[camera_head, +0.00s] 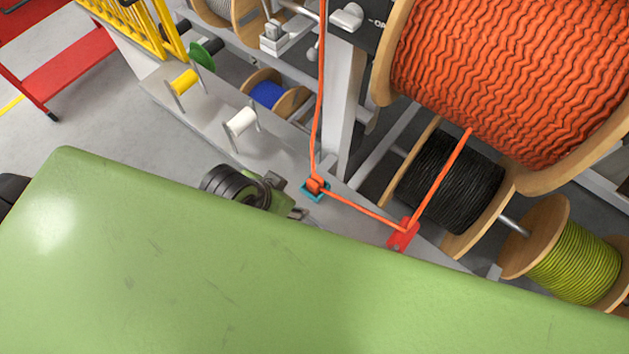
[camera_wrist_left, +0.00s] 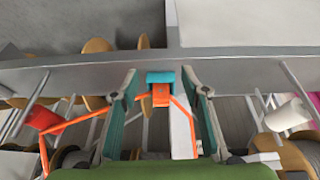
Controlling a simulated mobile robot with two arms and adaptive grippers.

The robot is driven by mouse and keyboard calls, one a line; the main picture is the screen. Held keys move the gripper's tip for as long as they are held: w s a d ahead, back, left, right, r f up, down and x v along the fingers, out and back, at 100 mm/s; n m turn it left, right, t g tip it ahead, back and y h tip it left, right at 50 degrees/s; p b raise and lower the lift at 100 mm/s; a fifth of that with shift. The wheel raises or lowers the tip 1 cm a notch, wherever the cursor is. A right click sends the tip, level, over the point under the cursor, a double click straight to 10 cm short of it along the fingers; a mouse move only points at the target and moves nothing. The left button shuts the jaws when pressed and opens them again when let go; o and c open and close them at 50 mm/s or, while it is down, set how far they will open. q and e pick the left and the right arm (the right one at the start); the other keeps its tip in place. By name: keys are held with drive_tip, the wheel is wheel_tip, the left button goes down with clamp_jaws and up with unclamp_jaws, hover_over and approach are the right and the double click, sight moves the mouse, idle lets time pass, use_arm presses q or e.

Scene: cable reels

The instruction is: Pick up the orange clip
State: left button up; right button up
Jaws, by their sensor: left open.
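The orange clip (camera_head: 315,184) sits by a teal block (camera_head: 319,195) on the grey rail, and an orange cord passes through or over it. In the left wrist view the clip (camera_wrist_left: 161,97) hangs below the teal block (camera_wrist_left: 161,77), centred between the fingers. My left gripper (camera_head: 293,198) is open. In the wrist view its two fingers (camera_wrist_left: 164,100) stand apart on either side of the clip, with visible gaps. In the head view the gripper is just left of the clip, and most of its arm is hidden. My right gripper is not in view.
A red bracket (camera_head: 403,235) turns the cord up toward a large orange reel (camera_head: 500,70). A black reel (camera_head: 450,180) and a yellow-green reel (camera_head: 575,262) stand at right.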

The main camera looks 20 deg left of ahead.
use_arm(q)
drive_tip(key=w+d+r+m+h, duration=0.25)
drive_tip(key=d+r+m, duration=0.25)
drive_tip(key=d, duration=0.3)
drive_tip(key=w+d+r+m+h, duration=0.25)
drive_tip(key=d+r+m, duration=0.2)
drive_tip(key=d, duration=0.35)
drive_tip(key=m+g+y+p, duration=0.1)
drive_tip(key=m+g+y, duration=0.3)
drive_tip(key=m+y, duration=0.4)
hover_over(315, 180)
drive_tip(key=shift+m+h, duration=0.35)
drive_tip(key=shift+h, duration=0.25)
drive_tip(key=f, duration=0.5)
drive_tip(key=shift+d+f, duration=0.2)
drive_tip(key=shift+f, duration=0.05)
drive_tip(key=f+p, duration=0.1)
drive_tip(key=f, duration=0.3)
drive_tip(key=shift+a+f+p, duration=0.2)
drive_tip(key=shift+f+p, duration=0.1)
drive_tip(key=shift+p, duration=0.05)
drive_tip(key=shift+f, duration=0.5)
clamp_jaws()
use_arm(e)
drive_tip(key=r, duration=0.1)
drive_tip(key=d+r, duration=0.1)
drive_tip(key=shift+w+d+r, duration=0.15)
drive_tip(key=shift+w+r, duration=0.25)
